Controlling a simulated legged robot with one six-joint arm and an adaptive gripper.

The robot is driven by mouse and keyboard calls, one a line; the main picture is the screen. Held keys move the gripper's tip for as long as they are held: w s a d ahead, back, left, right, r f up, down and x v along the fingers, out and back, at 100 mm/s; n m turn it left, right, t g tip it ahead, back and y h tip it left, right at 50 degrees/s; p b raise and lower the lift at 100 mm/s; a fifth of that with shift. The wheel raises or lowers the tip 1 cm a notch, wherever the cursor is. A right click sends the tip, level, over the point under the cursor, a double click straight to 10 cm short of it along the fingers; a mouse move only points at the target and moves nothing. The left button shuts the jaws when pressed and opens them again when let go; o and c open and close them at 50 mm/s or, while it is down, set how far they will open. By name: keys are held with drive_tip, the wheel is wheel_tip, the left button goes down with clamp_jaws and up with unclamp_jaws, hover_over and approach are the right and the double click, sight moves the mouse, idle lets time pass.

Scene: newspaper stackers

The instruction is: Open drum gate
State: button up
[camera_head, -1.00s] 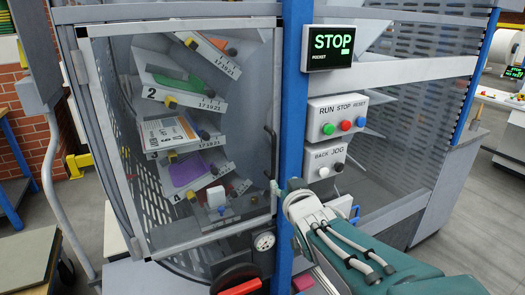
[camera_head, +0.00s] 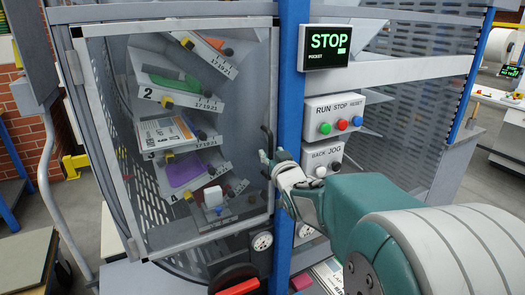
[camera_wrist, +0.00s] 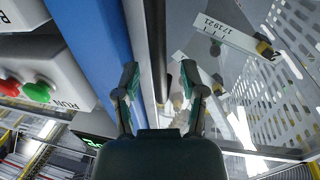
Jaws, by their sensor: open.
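The drum gate is a clear panel in a grey frame (camera_head: 170,30), and it looks shut in the head view. Its dark upright handle (camera_head: 267,148) is on the gate's right edge, beside the blue post (camera_head: 292,70). My gripper (camera_head: 273,160) is at the handle's lower part in the head view. In the wrist view my gripper (camera_wrist: 161,80) is open, with the dark handle (camera_wrist: 161,85) running between its two fingers. A gap shows on both sides, so the fingers do not visibly clamp it. My gripper partly hides the handle's lower end in the head view.
Behind the gate, tilted pockets (camera_head: 185,85) hold papers. A STOP display (camera_head: 325,46), a button box (camera_head: 335,118) and a BACK/JOG box (camera_head: 323,158) sit right of the post.

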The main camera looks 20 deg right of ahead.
drive_tip(key=shift+w+d, duration=0.15)
drive_tip(key=shift+w, duration=0.7)
clamp_jaws()
drive_tip(key=shift+s, duration=0.1)
